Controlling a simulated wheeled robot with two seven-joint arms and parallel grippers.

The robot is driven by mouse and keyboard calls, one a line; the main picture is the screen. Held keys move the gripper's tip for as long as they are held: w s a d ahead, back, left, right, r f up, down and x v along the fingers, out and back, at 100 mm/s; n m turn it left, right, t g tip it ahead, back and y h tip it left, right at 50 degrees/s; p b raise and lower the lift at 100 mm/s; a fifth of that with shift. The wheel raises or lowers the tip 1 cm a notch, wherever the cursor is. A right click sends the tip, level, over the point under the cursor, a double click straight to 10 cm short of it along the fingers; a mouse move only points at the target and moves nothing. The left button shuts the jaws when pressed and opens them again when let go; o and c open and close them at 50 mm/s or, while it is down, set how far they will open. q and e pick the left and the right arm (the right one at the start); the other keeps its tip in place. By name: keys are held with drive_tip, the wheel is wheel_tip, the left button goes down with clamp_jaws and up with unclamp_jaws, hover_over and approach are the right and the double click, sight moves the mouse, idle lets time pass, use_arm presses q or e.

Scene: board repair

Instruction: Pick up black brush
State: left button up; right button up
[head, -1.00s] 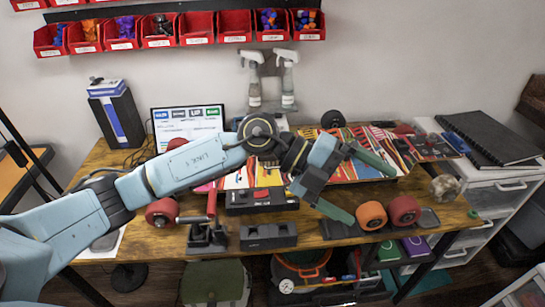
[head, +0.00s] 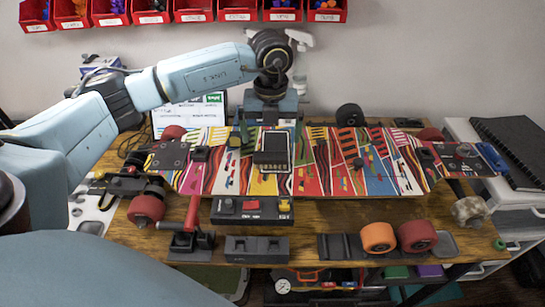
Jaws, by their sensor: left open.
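A dark block-like thing (head: 272,158) with a pale-edged upright part sits on the middle of the colourful striped board (head: 215,178). It may be the black brush, but its shape is too small to be sure. My left gripper (head: 268,132) points down over the back of the board, just behind this dark thing. Its greenish fingers are spread apart and nothing shows held between them. I cannot tell whether the fingers touch the board. My right gripper is not in view.
A black box with red and yellow buttons (head: 252,209) lies in front of the board. A red-handled tool on a black stand (head: 192,238), a black block (head: 257,250), and orange (head: 378,237) and red (head: 417,236) wheels line the front edge. Red bins (head: 237,10) hang above.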

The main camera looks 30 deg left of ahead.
sight(271, 154)
use_arm(q)
drive_tip(key=shift+f, duration=1.2)
wheel_tip(271, 154, down, 2)
drive_tip(key=shift+f, duration=0.15)
wheel_tip(271, 154, down, 2)
drive_tip(key=shift+a+f, duration=0.15)
drive_tip(key=shift+f, duration=0.4)
drive_tip(key=shift+w, duration=0.1)
drive_tip(key=c, duration=0.7)
drive_tip(key=shift+c, duration=1)
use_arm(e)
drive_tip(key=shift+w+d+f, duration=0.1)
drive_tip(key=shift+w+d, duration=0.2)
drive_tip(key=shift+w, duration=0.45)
